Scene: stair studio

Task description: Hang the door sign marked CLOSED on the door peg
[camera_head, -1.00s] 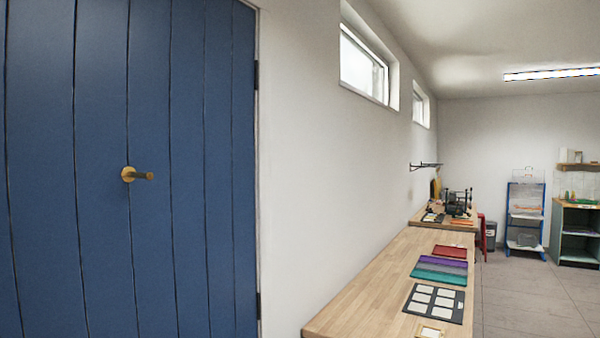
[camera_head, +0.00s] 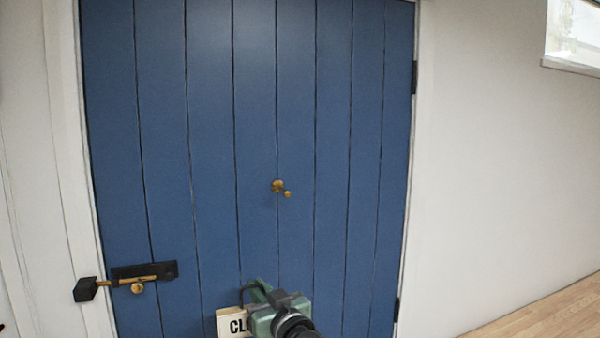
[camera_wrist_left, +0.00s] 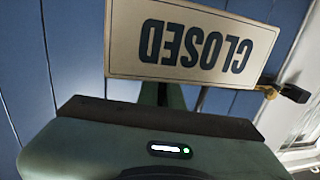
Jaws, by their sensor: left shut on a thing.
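The CLOSED sign (camera_head: 231,322) is a cream board with dark letters, at the bottom of the head view, partly cut off and partly behind my left gripper (camera_head: 262,292). In the left wrist view the sign (camera_wrist_left: 190,42) shows its whole word, upside down. My left gripper is shut on the sign and holds it in front of the door, below the peg. The brass door peg (camera_head: 282,188) sticks out from the middle of the blue door (camera_head: 215,130) and is bare. The sign's hanging part cannot be made out. My right gripper is not in view.
A black and brass latch (camera_head: 143,278) sits at the door's lower left; it also shows in the left wrist view (camera_wrist_left: 290,92). Black hinges (camera_head: 414,77) are on the door's right edge. The door around the peg is clear.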

